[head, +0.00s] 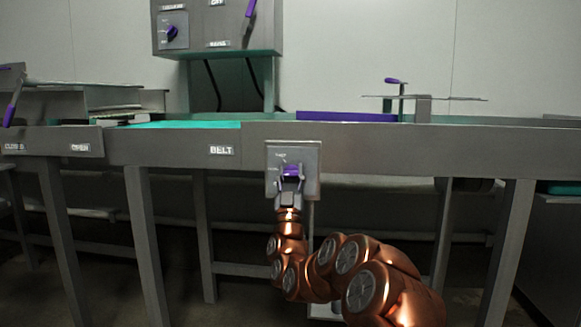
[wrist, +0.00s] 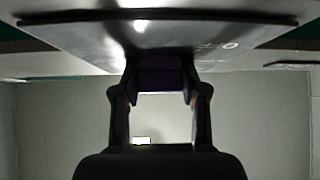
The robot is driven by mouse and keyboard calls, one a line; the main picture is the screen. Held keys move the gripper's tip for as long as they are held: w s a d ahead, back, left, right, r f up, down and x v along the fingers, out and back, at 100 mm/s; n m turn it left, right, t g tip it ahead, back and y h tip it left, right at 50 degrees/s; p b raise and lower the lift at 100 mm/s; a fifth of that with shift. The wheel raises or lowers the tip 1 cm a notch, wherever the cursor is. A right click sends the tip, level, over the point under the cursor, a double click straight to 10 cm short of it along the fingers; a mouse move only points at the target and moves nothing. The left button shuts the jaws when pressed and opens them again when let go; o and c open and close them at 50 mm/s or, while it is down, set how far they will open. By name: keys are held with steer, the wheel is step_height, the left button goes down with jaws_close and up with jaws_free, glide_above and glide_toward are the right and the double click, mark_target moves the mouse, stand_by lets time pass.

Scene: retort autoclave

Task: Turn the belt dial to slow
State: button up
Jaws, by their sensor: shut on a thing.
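The belt dial is a purple knob (head: 291,170) on a grey square plate (head: 309,155) fixed to the front rail, just right of the "BELT" label (head: 221,150). My gripper (head: 291,180) is at the knob, with a finger on each side of it, shut on it. In the wrist view the gripper fingers (wrist: 160,100) reach up to the dark purple knob (wrist: 158,72), which sits between their tips against the plate (wrist: 150,35). The small lettering on the plate is too small to read, and the fingers partly hide the knob, so its setting cannot be told.
A control box (head: 217,25) with another purple dial (head: 172,32) and a purple-handled lever (head: 250,10) hangs on the back wall. A purple-handled lever (head: 12,108) stands at far left. Table legs (head: 143,235) stand below the rail. A purple bar (head: 346,116) lies behind the rail.

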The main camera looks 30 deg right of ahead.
steer(key=shift+w+m+g+h+p, duration=0.1)
steer(key=shift+m+g+h+p, duration=0.6)
steer(key=shift+m+g+h, duration=0.95)
steer(key=shift+m, duration=0.65)
steer(key=o, duration=1.2)
steer(key=shift+c, duration=0.2)
steer(key=v, duration=0.7)
steer(key=shift+f, duration=0.25)
steer(key=shift+a, duration=0.1)
